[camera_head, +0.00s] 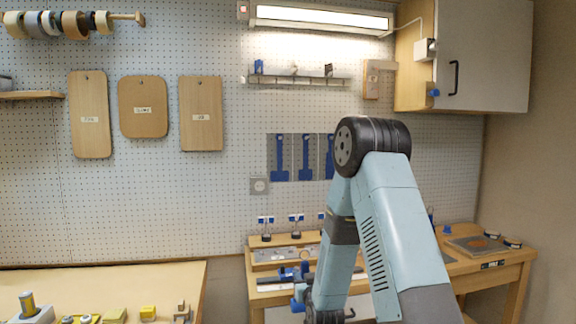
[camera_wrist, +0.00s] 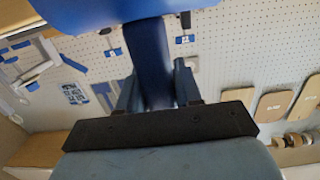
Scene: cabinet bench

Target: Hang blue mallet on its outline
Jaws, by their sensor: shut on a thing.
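The blue mallet shows large in the wrist view, with its wide head (camera_wrist: 125,12) at the top edge, partly cut off, and its handle (camera_wrist: 152,62) running down between the fingers. My gripper (camera_wrist: 156,85) is shut on that handle. In the head view a small blue part (camera_head: 298,297) shows beside my wrist low in the picture; I cannot tell whether it is the mallet. The gripper's fingers are not clear there. A grey panel on the pegboard carries blue tool-shaped outlines (camera_head: 279,158), (camera_head: 305,158), narrow above and wide below. My arm partly hides the right one (camera_head: 330,150).
A wooden bench (camera_head: 515,262) stands below the panel, with blue tools and small blue-topped stands (camera_head: 266,228) on it. A shelf (camera_head: 298,80) and lamp (camera_head: 320,18) are above. A cabinet (camera_head: 484,55) is upper right. Cutting boards (camera_head: 143,106) hang left.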

